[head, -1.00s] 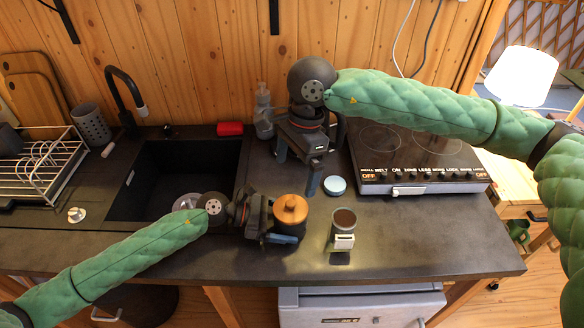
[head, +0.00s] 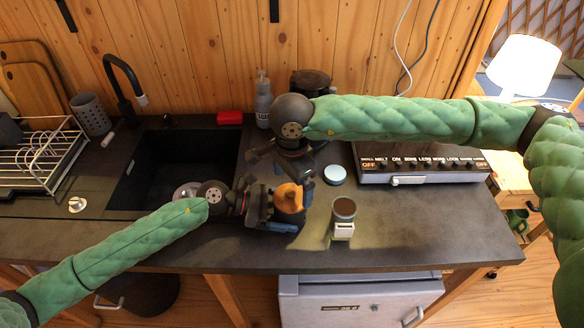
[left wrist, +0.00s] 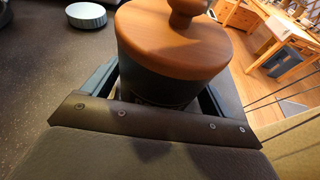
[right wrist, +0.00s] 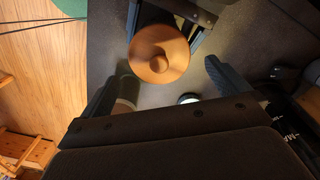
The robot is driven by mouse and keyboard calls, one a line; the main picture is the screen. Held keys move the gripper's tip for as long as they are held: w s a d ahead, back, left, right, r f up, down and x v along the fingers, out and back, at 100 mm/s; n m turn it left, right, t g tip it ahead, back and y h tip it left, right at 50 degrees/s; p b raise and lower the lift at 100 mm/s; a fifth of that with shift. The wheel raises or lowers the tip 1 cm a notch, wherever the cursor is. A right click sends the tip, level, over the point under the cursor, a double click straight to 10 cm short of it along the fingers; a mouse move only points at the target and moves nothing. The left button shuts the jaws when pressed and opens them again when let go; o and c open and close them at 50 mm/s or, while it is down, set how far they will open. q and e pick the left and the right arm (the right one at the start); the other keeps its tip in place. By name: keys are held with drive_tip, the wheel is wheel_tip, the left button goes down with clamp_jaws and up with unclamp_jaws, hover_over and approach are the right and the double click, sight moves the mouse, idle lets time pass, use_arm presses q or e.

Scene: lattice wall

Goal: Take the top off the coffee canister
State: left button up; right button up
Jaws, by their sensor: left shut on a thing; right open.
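The coffee canister (left wrist: 165,85) is dark, with a round wooden top (left wrist: 175,40) that has a knob. My left gripper (head: 280,222) is shut around the canister's body near the counter's front; the left wrist view shows its fingers on either side. The top (head: 289,197) is on the canister. My right gripper (head: 293,168) is open, just above and behind the canister. In the right wrist view the wooden top (right wrist: 159,54) lies ahead, between and beyond the open fingers, with a gap to them. The lower canister is hidden by my left gripper.
A jar with dark contents and a white label (head: 343,218) stands just right of the canister. A light blue round lid (head: 335,174) lies behind it. Counter at front right is clear.

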sight(292, 191)
drive_tip(key=shift+f, duration=2)
drive_tip(key=c, duration=1)
drive_tip(key=shift+o, duration=0.2)
drive_tip(key=shift+r, duration=0.15)
drive_tip(key=shift+r, duration=2.35)
